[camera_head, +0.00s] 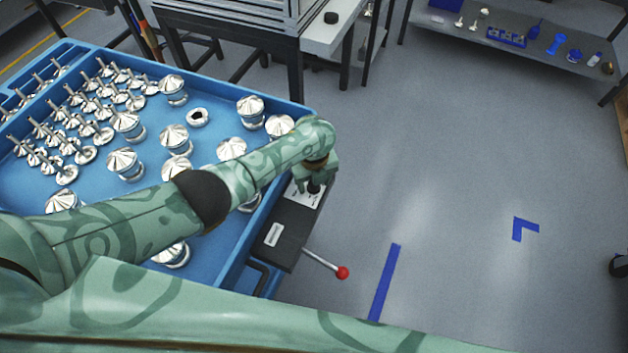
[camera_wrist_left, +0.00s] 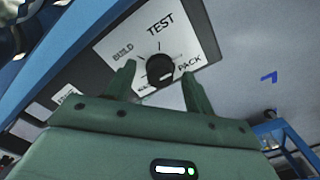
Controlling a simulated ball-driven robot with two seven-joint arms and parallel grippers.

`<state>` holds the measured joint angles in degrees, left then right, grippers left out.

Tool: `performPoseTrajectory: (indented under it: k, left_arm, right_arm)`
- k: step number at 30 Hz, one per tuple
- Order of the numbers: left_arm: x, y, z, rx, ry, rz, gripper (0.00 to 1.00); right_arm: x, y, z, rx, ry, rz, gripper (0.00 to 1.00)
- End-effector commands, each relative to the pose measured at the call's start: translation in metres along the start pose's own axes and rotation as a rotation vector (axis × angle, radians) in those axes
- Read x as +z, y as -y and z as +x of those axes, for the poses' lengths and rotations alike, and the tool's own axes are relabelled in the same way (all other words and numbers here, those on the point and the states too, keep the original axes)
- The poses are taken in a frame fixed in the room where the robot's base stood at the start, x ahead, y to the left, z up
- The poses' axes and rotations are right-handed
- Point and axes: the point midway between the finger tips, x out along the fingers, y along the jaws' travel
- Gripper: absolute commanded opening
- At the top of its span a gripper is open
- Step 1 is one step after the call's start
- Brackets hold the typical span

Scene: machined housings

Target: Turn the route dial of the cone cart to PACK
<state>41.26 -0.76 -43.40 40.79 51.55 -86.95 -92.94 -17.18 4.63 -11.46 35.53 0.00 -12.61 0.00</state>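The cone cart (camera_head: 232,275) is a blue tray cart with a dark control box (camera_head: 290,228) on its right side. The route dial (camera_wrist_left: 160,70) is a round black knob on a white plate (camera_wrist_left: 190,35) lettered BUILD, TEST and PACK; a fourth label at lower left is partly hidden. I cannot tell surely which label the knob points to. My left gripper (camera_wrist_left: 159,72) is open, with one finger on each side of the knob and visible gaps. In the head view my left gripper (camera_head: 315,181) is over the plate and partly covers it. My right gripper is not in view.
Shiny metal cones (camera_head: 125,163) and stemmed parts fill the tray. A lever with a red ball (camera_head: 342,272) sticks out from the box. A bench (camera_head: 330,35) stands behind, and a shelf (camera_head: 520,45) at upper right.

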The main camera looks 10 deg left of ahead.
Motion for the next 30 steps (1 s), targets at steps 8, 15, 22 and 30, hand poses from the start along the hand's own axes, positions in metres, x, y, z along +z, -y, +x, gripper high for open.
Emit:
performPoseTrajectory:
  k: [8,15,22,30]
  left_arm:
    - [0.001,0.001,-0.026,-0.003,0.004,0.001,0.53]
    - [0.001,0.001,-0.094,-0.004,0.004,0.001,0.53]
    - [0.000,0.001,-0.144,-0.002,0.002,0.001,0.53]
    - [0.000,0.000,-0.163,0.001,0.000,0.000,0.53]
  right_arm:
    - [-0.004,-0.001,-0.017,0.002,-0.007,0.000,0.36]
    - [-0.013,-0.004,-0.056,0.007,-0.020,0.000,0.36]
    - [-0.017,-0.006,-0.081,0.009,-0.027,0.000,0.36]
    - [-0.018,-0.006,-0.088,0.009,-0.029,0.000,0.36]
